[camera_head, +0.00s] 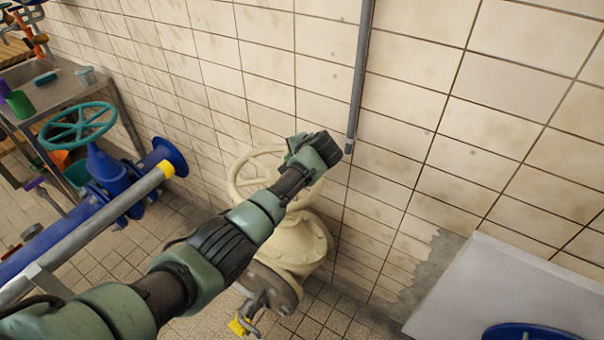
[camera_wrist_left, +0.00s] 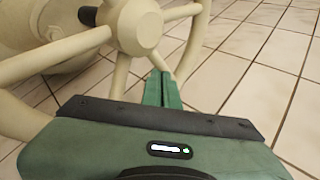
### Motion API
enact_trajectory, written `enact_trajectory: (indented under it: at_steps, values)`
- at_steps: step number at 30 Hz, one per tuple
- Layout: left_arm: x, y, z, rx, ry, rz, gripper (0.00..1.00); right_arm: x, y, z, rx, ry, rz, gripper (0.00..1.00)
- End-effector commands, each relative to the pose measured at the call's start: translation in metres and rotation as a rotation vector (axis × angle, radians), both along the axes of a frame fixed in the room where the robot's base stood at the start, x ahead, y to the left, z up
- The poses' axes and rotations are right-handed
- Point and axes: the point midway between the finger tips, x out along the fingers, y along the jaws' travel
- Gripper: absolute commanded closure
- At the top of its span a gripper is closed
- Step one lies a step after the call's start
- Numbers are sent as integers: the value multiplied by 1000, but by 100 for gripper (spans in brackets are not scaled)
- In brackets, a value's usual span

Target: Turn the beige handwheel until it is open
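The beige handwheel (camera_head: 243,180) sits on a beige valve body (camera_head: 300,245) near the tiled wall, partly hidden behind my left arm in the head view. In the left wrist view, its hub (camera_wrist_left: 138,27), spokes and part of its rim fill the upper part. My left gripper (camera_head: 300,143) is at the wheel's upper right side in the head view. In the left wrist view, its two green fingers (camera_wrist_left: 164,88) lie side by side, shut, near the hub and rim, with no part of the wheel visibly between them. Contact cannot be told. My right gripper is not in view.
A teal handwheel (camera_head: 77,126) on blue piping stands at the left, with a grey pipe (camera_head: 95,225) in front. A metal table (camera_head: 60,92) holds small containers behind it. A grey vertical pipe (camera_head: 362,70) runs down the wall. A pale panel (camera_head: 500,285) is at lower right.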

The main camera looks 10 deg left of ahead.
Motion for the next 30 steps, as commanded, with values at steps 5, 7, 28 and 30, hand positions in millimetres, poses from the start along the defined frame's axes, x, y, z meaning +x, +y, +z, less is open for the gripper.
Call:
enact_trajectory:
  at_steps: [5, 7, 28, 30]
  values:
    - [3, 18, -4, 4, 7, 8, 100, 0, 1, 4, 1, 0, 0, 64]
    - [4, 22, -4, 3, 8, 8, 100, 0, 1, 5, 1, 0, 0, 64]
    - [7, 37, -3, 3, 5, 6, 100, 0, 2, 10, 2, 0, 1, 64]
    - [7, 36, -3, 2, 5, 5, 100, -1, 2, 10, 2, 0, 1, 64]
